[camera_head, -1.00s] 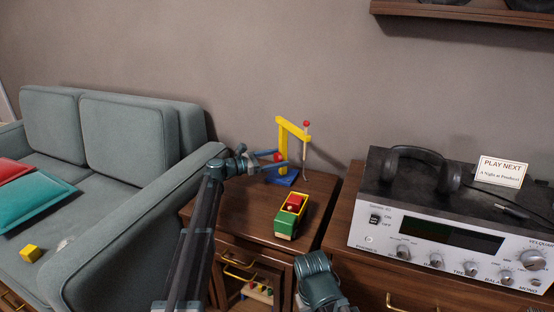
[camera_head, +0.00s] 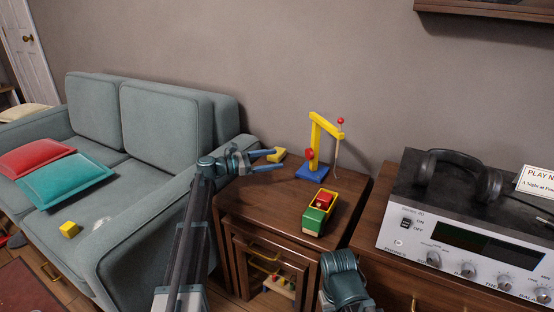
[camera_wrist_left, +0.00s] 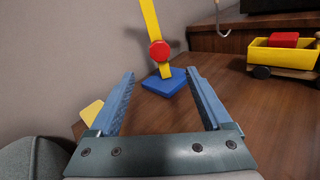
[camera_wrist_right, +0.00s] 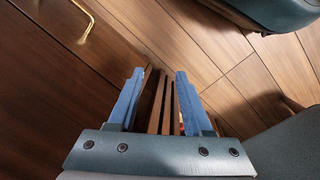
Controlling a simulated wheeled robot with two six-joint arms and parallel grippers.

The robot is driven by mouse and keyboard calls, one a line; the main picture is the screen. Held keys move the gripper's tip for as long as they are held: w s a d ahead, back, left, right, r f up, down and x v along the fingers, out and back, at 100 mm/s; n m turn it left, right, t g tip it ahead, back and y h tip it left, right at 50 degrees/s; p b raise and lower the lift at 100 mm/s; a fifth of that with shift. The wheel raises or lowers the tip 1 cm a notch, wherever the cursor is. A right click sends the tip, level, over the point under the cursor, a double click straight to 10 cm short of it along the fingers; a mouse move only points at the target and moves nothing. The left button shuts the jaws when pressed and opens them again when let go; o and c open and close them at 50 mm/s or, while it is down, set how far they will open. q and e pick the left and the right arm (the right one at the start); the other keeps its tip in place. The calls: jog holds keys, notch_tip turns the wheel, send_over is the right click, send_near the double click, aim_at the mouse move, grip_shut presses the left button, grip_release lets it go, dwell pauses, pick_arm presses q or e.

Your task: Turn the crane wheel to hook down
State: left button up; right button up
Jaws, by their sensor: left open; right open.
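The toy crane stands upright on the side table, with a yellow post and arm (camera_head: 316,138), a blue base (camera_head: 312,172) and a red wheel (camera_head: 310,154) low on the post. Its line hangs from the arm's right end, with the hook (camera_wrist_left: 222,30) at the top of the left wrist view. My left gripper (camera_head: 268,159) is open and empty, left of the crane and apart from the wheel. In the left wrist view the wheel (camera_wrist_left: 159,50) is just beyond the gap between the fingers. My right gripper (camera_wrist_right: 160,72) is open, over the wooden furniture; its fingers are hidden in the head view.
A green and yellow toy truck (camera_head: 318,213) with a red load is in front of the crane. A yellow block (camera_head: 277,155) lies left of the crane. The sofa (camera_head: 165,120) bounds the left side; a stereo (camera_head: 470,245) with headphones (camera_head: 458,175) stands right.

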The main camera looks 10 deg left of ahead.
aim_at(307, 155)
pick_arm(q)
jog(key=w+d+n, duration=0.2)
jog(key=d, duration=0.1)
jog(key=w+d+n+b, duration=0.1)
jog(key=d, duration=0.1)
jog(key=shift+f, duration=0.4)
jog(key=shift+w+d+n, duration=0.1)
jog(key=shift+d+n, duration=0.2)
jog(key=shift+x, duration=3.75)
jog(key=shift+r, duration=0.1)
grip_shut()
jog(key=m, duration=0.4)
jog(key=shift+p, duration=0.3)
